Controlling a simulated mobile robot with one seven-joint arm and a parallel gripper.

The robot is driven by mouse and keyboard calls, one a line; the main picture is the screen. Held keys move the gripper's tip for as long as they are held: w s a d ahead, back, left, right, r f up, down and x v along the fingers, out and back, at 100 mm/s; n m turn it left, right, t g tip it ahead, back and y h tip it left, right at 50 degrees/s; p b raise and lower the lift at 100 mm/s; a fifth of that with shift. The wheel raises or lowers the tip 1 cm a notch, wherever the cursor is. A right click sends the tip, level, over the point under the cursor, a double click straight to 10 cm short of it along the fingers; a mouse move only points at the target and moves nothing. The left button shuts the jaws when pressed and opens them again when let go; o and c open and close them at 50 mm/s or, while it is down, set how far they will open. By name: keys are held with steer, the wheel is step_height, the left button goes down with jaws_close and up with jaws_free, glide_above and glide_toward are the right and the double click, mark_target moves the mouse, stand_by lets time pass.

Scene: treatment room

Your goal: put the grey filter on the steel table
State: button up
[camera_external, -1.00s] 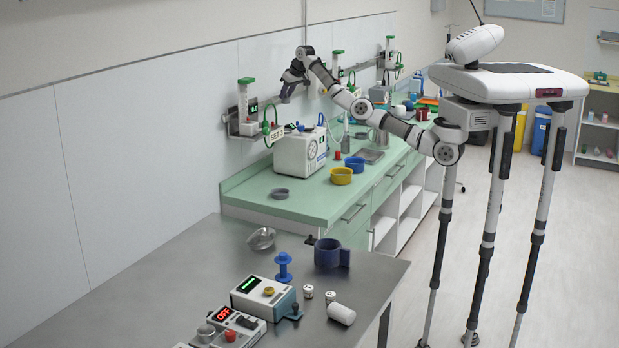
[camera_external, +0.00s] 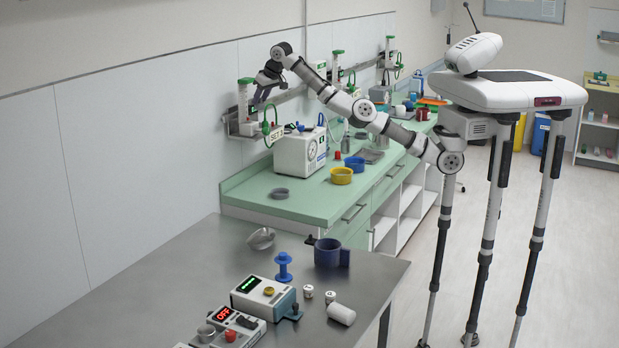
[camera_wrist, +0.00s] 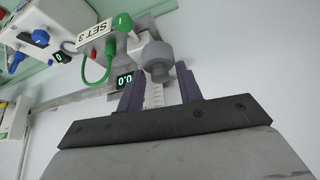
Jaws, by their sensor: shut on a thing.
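The grey filter (camera_wrist: 157,58) is a short, stepped cylinder between my fingertips in the wrist view. My gripper (camera_wrist: 159,82) is shut on it. In the external view my gripper (camera_external: 262,89) is raised in front of the wall rail, close to the leftmost flowmeter; the filter is too small and dark there to make out clearly. The steel table (camera_external: 165,285) is in the foreground, well below and nearer the camera than my gripper.
A white suction unit (camera_external: 300,152), a yellow bowl (camera_external: 341,176) and a grey ring (camera_external: 280,193) are on the green counter. The table holds a blue mug (camera_external: 328,253), a blue spool (camera_external: 283,266), a metal dish (camera_external: 261,239) and instrument boxes (camera_external: 264,294). Its left part is clear.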

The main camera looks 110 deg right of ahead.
steer(key=w+a+b, duration=0.1)
steer(key=a+b, duration=0.3)
steer(key=a, duration=3.1)
steer(key=s+a+f+b, duration=0.2)
steer(key=s+a, duration=0.8)
steer(key=a, duration=0.4)
steer(key=s+a+f+b, duration=0.1)
steer(key=s+a+b, duration=0.1)
steer(key=s+a, duration=1.1)
steer(key=w+f, duration=0.1)
steer(key=f, duration=1.2)
steer(key=w+f, duration=0.1)
steer(key=f, duration=1.2)
steer(key=a+f, duration=0.1)
steer(key=f, duration=1.3)
steer(key=shift+w+a, duration=0.1)
steer(key=shift+w, duration=0.3)
